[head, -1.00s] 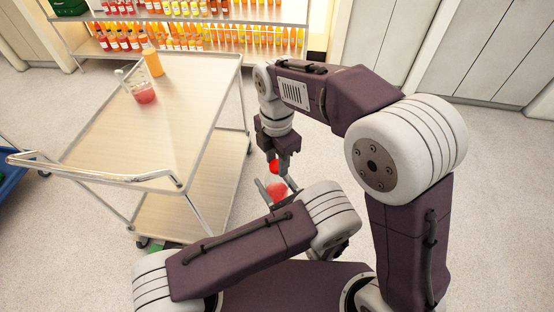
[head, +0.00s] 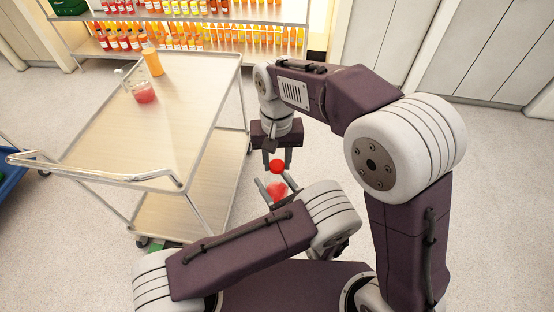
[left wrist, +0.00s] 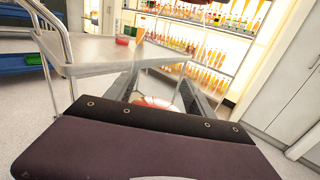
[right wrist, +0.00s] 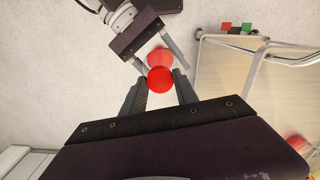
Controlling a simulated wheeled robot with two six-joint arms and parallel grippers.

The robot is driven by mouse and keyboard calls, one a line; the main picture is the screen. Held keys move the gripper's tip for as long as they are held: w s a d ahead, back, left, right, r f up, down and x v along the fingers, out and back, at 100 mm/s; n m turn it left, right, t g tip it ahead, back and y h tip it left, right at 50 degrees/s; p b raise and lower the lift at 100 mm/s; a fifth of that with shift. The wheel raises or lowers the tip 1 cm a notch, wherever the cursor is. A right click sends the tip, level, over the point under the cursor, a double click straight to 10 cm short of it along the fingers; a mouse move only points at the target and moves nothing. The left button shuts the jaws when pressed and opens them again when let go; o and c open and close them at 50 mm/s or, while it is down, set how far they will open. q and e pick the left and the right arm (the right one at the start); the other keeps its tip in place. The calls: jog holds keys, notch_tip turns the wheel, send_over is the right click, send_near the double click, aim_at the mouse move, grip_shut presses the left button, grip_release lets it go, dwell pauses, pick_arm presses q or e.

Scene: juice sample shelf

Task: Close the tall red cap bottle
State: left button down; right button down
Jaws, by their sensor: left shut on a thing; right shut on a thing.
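The bottle (head: 277,189), holding red juice, is in my left gripper (head: 278,193), beside the cart in the head view. It also shows between the left fingers in the left wrist view (left wrist: 155,102). The red cap (head: 277,167) is directly above the bottle, between the fingers of my right gripper (head: 277,163), which is shut on it. In the right wrist view the cap (right wrist: 160,80) lines up over the paler red bottle (right wrist: 159,56).
A cart (head: 180,110) stands at the left with a beaker of red liquid (head: 145,96) and an orange bottle (head: 153,63) on top. A lit shelf (head: 200,50) of juice bottles is at the back. Open floor (head: 480,200) lies to the right.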

jog(key=c, duration=0.9)
grip_release()
jog(key=shift+c, duration=0.2)
jog(key=shift+r, duration=2.3)
